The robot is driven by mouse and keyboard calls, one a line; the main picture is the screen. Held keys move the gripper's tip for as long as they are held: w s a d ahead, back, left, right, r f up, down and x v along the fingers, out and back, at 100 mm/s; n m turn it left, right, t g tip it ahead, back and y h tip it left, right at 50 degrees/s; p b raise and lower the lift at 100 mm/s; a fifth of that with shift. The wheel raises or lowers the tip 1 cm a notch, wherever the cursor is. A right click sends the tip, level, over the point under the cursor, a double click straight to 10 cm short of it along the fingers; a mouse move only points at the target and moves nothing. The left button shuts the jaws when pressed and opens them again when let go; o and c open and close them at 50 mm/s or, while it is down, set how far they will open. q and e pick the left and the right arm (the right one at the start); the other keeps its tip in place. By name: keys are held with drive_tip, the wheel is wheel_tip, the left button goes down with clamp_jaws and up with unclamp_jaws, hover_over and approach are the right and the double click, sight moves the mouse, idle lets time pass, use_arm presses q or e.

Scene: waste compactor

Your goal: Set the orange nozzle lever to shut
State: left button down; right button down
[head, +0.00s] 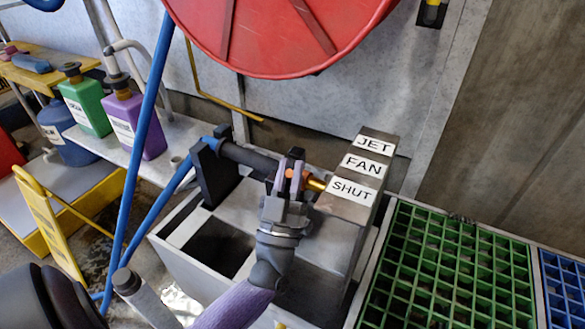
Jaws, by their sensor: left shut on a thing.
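The nozzle (248,157) is a dark cylinder with a brass tip, lying across a black bracket (213,175). A blue hose joins its left end. The orange lever (291,173) shows only as a small patch between my fingers. My left gripper (290,174) is shut on the lever, its fingers to either side of it. A grey block (344,212) right of the nozzle carries the labels JET (375,145), FAN (362,166) and SHUT (351,191). The gripper is left of the SHUT label. My fingers hide most of the lever, so I cannot tell its exact angle. My right gripper is not in view.
A red reel (280,30) hangs above the nozzle. Green (85,106) and purple (135,126) bottles stand on a shelf at left. A blue hose (142,130) runs down the left side. Green grating (450,265) lies right of the block.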

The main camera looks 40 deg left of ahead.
use_arm(q)
drive_tip(key=c, duration=0.6)
unclamp_jaws()
drive_tip(key=shift+f, duration=0.1)
drive_tip(key=p+v, duration=0.1)
drive_tip(key=v, duration=0.9)
